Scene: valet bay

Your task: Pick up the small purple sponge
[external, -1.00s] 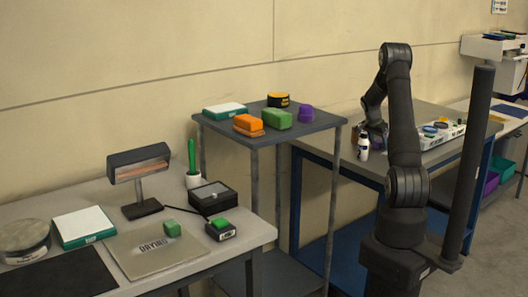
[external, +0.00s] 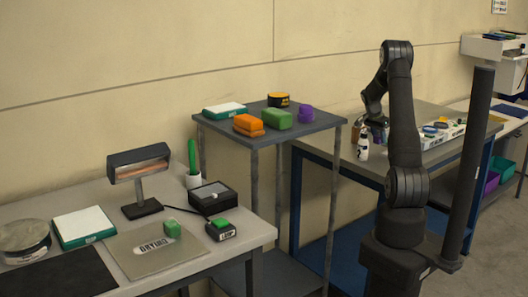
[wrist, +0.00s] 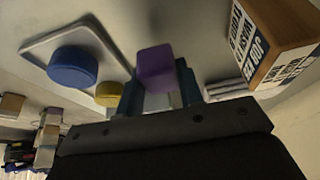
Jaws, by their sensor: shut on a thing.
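A small purple sponge (wrist: 155,68) sits between the two fingertips of my gripper (wrist: 158,84) in the wrist view. The fingers are shut on its sides, and its near end is partly hidden by the gripper. In the external view my gripper (external: 376,122) hangs over the far right bench, beside a white bottle (external: 363,148). The held sponge is too small and covered to make out there.
In the wrist view a tray (wrist: 52,42) with a blue round pad (wrist: 72,66) and a yellow one (wrist: 108,94) is at left; a printed box (wrist: 262,40) is at right. A larger purple piece (external: 306,113) stands on the grey cart (external: 222,127).

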